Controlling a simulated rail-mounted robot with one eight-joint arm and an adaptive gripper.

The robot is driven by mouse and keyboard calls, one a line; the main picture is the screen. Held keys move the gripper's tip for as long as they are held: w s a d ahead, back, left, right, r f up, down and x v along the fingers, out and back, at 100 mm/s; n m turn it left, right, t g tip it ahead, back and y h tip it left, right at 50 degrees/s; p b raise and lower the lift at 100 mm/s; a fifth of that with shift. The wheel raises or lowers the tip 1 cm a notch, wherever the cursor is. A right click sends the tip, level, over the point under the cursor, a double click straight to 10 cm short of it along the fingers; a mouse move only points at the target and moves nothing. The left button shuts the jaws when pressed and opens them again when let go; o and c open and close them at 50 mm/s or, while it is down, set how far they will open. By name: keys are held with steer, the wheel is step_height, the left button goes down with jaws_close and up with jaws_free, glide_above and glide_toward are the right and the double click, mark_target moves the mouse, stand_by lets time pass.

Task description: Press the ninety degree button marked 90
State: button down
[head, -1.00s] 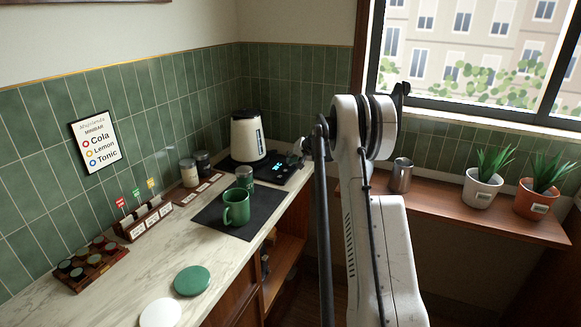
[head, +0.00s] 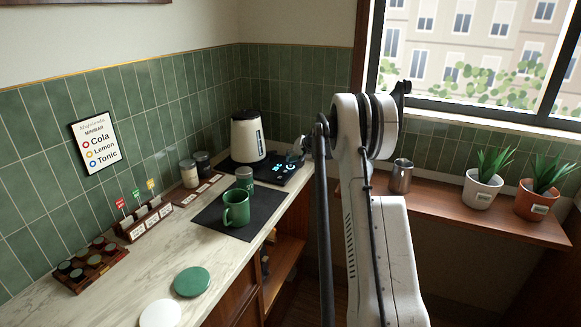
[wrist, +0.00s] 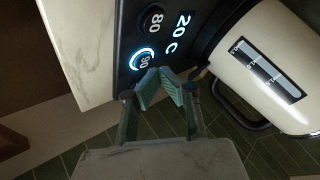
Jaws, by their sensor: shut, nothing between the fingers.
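The kettle base has a black control panel (head: 274,173) with lit marks, at the back of the counter in the head view. In the wrist view its display (wrist: 181,32) reads "20 C". The button marked 80 (wrist: 153,19) is beside the display. The button marked 90 (wrist: 143,60) has a bright, pale blue ring around it. My gripper (wrist: 161,75) is shut and empty, with its green fingertips right by the 90 button. I cannot tell whether they touch it. In the head view my gripper (head: 296,153) is small and partly hidden by my arm.
A cream kettle (head: 248,137) stands on the base, and its side and dark handle are close to my fingers in the wrist view (wrist: 262,65).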

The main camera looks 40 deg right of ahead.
mark_target(291, 166)
steer(key=shift+r, duration=0.2)
steer(key=shift+r+p, duration=0.75)
steer(key=shift+r, duration=1.6)
steer(key=shift+a, duration=0.1)
steer(key=s+a+r+n+g, duration=0.1)
steer(key=s+a+r, duration=0.1)
steer(key=a+r, duration=0.55)
steer(key=s+a+r+n, duration=0.1)
steer(key=s+a+r, duration=0.25)
steer(key=a, duration=0.65)
steer(key=s+a+r+n, duration=0.1)
steer(key=s+a+r, duration=0.2)
steer(key=s+a, duration=0.35)
steer(key=s+a+r+n, duration=0.1)
steer(key=s+a+r, duration=0.3)
steer(key=a, duration=0.6)
steer(key=s+a+n+g, duration=0.1)
steer(key=s+a+n, duration=0.1)
steer(key=s+a, duration=1.1)
steer(key=s+a+f+n, duration=0.1)
steer(key=s+f, duration=0.3)
steer(key=s, duration=0.5)
steer(key=s+a+f+n, duration=0.1)
steer(key=s+a+f, duration=0.2)
steer(key=s, duration=0.5)
steer(key=shift+s+a+f+n, duration=0.2)
steer(key=shift+s+f+n, duration=0.15)
steer(key=shift+f, duration=0.2)
